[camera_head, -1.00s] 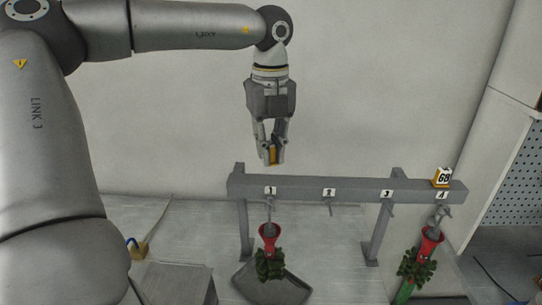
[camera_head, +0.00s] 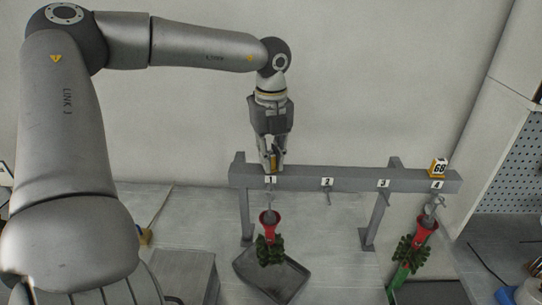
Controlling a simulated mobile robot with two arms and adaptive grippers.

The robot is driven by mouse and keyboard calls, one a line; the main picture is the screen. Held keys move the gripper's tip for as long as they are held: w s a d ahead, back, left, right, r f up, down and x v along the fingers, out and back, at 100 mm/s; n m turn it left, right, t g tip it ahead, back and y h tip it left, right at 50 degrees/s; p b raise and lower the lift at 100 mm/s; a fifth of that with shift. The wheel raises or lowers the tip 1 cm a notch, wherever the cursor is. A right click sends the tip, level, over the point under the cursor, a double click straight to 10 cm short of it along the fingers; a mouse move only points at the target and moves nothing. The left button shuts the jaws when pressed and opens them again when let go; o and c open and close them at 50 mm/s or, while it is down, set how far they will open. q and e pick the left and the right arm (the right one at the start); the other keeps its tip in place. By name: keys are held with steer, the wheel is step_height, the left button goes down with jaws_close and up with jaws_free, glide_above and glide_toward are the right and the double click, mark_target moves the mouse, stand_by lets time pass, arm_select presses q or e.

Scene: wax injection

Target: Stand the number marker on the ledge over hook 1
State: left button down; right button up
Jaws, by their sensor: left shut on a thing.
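My left gripper (camera_head: 275,168) is shut on a small yellow number marker (camera_head: 274,160), seen edge-on between its fingers. The gripper points down at the ledge (camera_head: 310,178), right over the "1" label (camera_head: 271,180). I cannot tell whether the marker's base touches the ledge. Hook 1 (camera_head: 269,203) hangs below that label and carries a red piece with dark green leaves (camera_head: 270,222). Another marker (camera_head: 438,167), yellow and white with a number that looks like 68, stands on the ledge over label 4. My right gripper is not in view.
Hooks 2 (camera_head: 328,198) and 3 (camera_head: 382,200) are empty. Hook 4 carries another red piece with leaves (camera_head: 424,232). A grey tray (camera_head: 288,283) lies below hook 1. The ledge between labels 2 and 3 is clear. A perforated panel (camera_head: 515,165) stands at the right.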

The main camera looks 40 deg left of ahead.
mark_target(272, 153)
arm_select(q)
steer(key=shift+f, duration=0.2)
steer(key=c, duration=1.5)
jaws_free()
steer(key=shift+r, duration=0.1)
steer(key=shift+o, duration=0.2)
steer(key=shift+r, duration=0.15)
steer(key=shift+w+r, duration=0.1)
steer(key=shift+r, duration=0.2)
step_height(272, 153, up, 10)
steer(key=shift+b, duration=1.15)
steer(key=shift+r, duration=0.75)
